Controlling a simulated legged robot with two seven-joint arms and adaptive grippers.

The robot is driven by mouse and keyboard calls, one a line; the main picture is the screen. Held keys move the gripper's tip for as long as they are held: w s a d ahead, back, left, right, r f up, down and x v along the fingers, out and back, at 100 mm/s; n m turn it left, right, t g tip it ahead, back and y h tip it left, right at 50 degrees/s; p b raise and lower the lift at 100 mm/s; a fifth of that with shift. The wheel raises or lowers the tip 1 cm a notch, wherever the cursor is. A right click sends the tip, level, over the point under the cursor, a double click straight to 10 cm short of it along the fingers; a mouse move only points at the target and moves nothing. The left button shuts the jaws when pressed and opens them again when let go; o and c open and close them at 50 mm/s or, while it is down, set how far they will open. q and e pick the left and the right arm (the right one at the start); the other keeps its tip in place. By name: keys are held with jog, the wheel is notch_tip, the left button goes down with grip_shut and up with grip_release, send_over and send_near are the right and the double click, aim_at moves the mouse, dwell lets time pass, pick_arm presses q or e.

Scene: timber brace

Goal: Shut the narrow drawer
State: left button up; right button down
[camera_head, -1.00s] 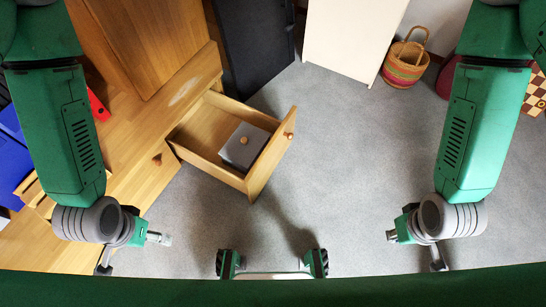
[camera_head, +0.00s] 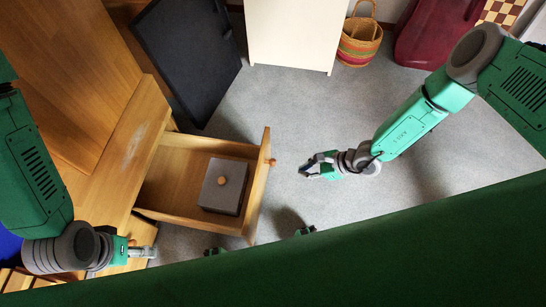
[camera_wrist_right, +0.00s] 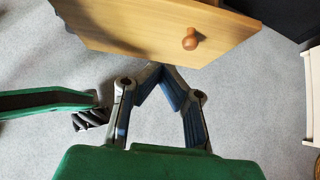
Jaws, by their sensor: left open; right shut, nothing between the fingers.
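The wooden drawer (camera_head: 257,190) stands pulled out of the wooden desk in the head view. Its front has a round knob (camera_head: 271,162), which also shows in the right wrist view (camera_wrist_right: 190,40). A grey box (camera_head: 224,186) with a round knob on its lid lies in the drawer. My right gripper (camera_head: 306,171) is to the right of the drawer front, with a gap of floor between them in the head view. Its fingertips (camera_wrist_right: 156,70) meet, with nothing between them, just below the drawer front in the wrist view. My left gripper (camera_head: 150,252) is open and empty, left of the drawer near the desk.
A black panel-like object (camera_head: 188,55) and a white cabinet (camera_head: 292,35) stand behind the drawer. A striped basket (camera_head: 359,42) and a dark red object (camera_head: 436,35) are further right. The grey floor (camera_head: 310,110) around my right gripper is clear.

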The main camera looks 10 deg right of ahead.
jog(key=w+a+f+b, duration=0.4)
jog(key=a+f+b, duration=0.2)
jog(key=a, duration=0.5)
jog(key=shift+a+f, duration=0.2)
jog(key=shift+w, duration=0.1)
